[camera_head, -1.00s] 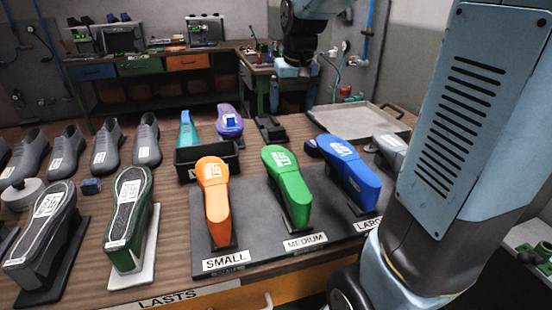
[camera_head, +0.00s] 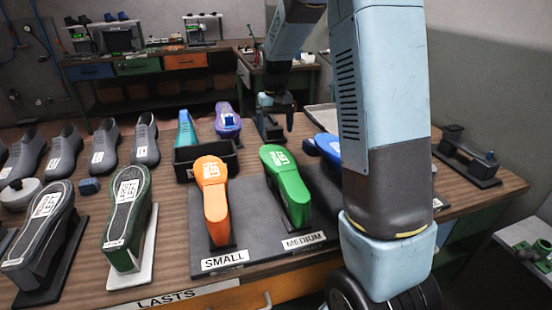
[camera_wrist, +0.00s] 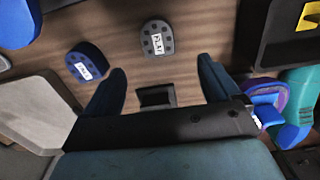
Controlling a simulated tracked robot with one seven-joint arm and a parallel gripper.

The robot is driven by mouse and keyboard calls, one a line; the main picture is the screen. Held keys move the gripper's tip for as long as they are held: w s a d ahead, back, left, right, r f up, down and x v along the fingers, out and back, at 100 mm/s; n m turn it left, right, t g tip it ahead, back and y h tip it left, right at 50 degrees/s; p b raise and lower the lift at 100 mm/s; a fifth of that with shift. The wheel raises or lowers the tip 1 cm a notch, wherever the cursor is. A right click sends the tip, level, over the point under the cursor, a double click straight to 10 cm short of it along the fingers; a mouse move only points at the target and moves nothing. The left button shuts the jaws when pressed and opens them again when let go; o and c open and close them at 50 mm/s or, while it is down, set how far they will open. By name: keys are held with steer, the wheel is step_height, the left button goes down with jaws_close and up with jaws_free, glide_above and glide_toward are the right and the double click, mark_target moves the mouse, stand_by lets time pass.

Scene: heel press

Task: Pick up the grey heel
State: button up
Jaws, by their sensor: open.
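The grey heel (camera_wrist: 157,38) lies flat on the wooden bench in the wrist view, with a white label on top. I cannot make it out in the head view; the green last may hide it. My gripper (camera_wrist: 160,68) is open and empty. Its two dark blue fingers point toward the bench, with the heel beyond and between their tips. In the head view my gripper (camera_head: 276,112) hangs over the back of the bench, by the black stand (camera_head: 269,128).
A blue heel (camera_wrist: 87,62) lies left of the grey one. A black bin (camera_wrist: 268,40), purple last (camera_wrist: 268,98) and teal last (camera_wrist: 294,110) stand to the right. A pale tray (camera_wrist: 35,112) is at left. The green last (camera_head: 287,185) stands in front.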

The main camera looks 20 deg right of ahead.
step_height(320, 180, down, 4)
steer(key=shift+f, duration=0.2)
steer(key=shift+s+d+f, duration=0.1)
steer(key=shift+s+f, duration=0.05)
steer(key=shift+f, duration=1.2)
steer(key=shift+s+d+f, duration=0.1)
steer(key=shift+f, duration=1.2)
steer(key=shift+c, duration=0.2)
steer(key=c, duration=1.1)
steer(key=shift+c, duration=0.2)
